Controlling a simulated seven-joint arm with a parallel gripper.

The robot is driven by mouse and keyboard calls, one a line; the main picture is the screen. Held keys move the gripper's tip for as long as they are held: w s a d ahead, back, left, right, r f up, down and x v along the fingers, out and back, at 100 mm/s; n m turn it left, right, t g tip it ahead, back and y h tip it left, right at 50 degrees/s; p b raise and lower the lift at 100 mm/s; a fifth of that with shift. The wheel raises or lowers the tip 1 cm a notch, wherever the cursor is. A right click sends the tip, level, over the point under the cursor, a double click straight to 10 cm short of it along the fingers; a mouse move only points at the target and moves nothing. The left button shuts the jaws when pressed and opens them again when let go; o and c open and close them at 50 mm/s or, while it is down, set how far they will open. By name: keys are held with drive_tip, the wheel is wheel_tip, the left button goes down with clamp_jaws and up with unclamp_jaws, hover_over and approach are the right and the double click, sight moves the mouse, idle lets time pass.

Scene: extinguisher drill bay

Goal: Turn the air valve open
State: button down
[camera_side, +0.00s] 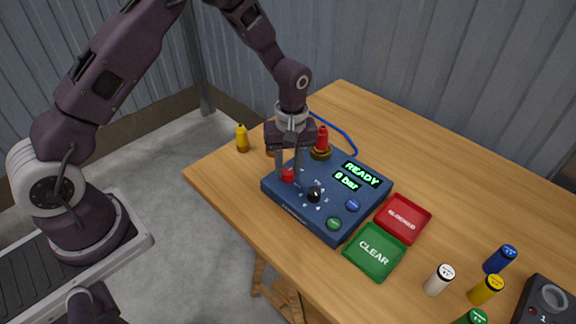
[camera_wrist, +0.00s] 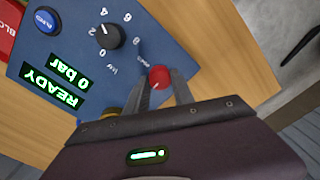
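A round red knob (camera_side: 288,174), apparently the air valve, sits at the near left corner of the blue control box (camera_side: 312,222). It also shows in the wrist view (camera_wrist: 160,76). My gripper (camera_side: 290,172) points down over that corner, its two fingers on either side of the red knob. The fingers look apart, with the knob between them; firm contact does not show. The box's green display (camera_side: 348,182) reads READY and 0 bar. A black dial knob (camera_side: 315,194) with a number scale is beside the red knob; the dial is untouched.
The box has blue (camera_side: 353,205) and green (camera_side: 334,223) buttons. A green CLEAR tray (camera_side: 374,250) and a red tray (camera_side: 403,219) lie to its right. A red-topped fitting (camera_side: 322,142) and a blue hose (camera_side: 345,135) are behind. Several coloured cylinders stand at far right.

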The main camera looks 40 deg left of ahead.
idle(0.3)
drive_tip(key=m, duration=0.4)
drive_tip(key=shift+m, duration=0.4)
drive_tip(key=m, duration=0.4)
drive_tip(key=shift+m, duration=0.3)
drive_tip(key=m, duration=0.4)
drive_tip(key=shift+d+t, duration=0.1)
drive_tip(key=shift+t, duration=0.2)
drive_tip(key=shift+m, duration=2.2)
drive_tip(key=c, duration=1.1)
unclamp_jaws()
drive_tip(key=shift+s, duration=0.1)
